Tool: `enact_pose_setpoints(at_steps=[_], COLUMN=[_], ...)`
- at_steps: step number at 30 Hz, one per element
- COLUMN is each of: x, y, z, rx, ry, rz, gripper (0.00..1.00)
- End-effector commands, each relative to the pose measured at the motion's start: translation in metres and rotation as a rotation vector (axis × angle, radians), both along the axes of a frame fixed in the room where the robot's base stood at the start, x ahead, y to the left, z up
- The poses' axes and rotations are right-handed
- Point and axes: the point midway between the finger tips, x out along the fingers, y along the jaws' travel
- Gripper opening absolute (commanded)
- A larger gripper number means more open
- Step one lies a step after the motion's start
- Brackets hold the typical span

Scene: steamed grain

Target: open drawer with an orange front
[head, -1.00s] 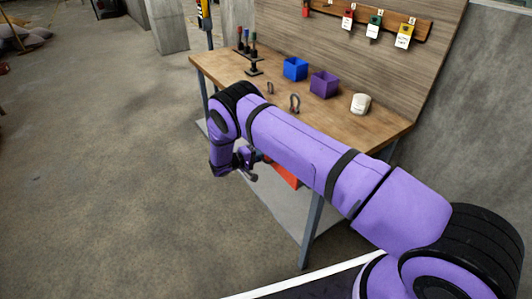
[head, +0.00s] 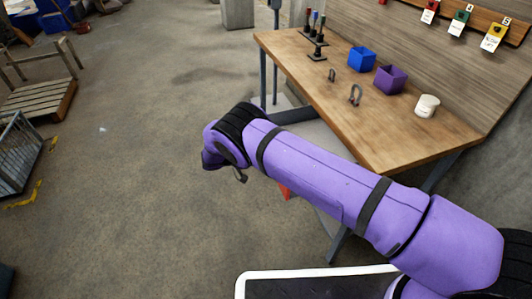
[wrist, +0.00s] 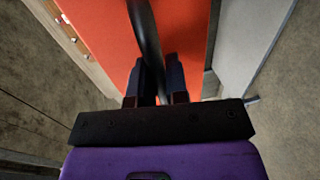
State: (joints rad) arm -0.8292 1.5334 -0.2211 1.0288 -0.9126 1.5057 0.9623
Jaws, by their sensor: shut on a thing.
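The orange drawer front (wrist: 186,28) fills the upper middle of the wrist view. A dark curved handle (wrist: 146,35) stands on it. My gripper (wrist: 160,78) is shut on this handle, one finger on each side. In the head view only a small orange patch (head: 285,191) of the drawer shows below the workbench, beside my arm. There my gripper is mostly hidden, with a dark bit (head: 240,176) showing under my wrist. How far the drawer stands out from the bench cannot be told.
The wooden workbench (head: 390,135) holds a blue box (head: 361,59), a purple box (head: 390,79), a white jar (head: 427,106) and dark shackles. A bench leg (head: 340,243) stands near my arm. The concrete floor to the left is clear up to a pallet (head: 40,103) and wire crate (head: 18,152).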

Motion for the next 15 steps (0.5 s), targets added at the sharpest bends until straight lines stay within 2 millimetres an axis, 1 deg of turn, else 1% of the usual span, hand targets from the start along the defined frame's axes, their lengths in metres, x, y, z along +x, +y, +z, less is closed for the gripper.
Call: enact_pose_setpoints(at_steps=[10,11,12,14,15], x=[-0.0004,-0.0004,-0.0004,-0.0004,-0.0003], y=[0.0013,0.0013,0.0013,0.0012,0.0012], z=[-0.0005,-0.0004,-0.0005,-0.0005,-0.0004], rx=[0.0,0.0,0.0,0.0,0.0], ry=[0.001,0.001,0.001,0.0,0.0], rz=[0.0,0.0,0.0,0.0,0.0], gripper=[0.0,0.17,0.26,0.39,0.39])
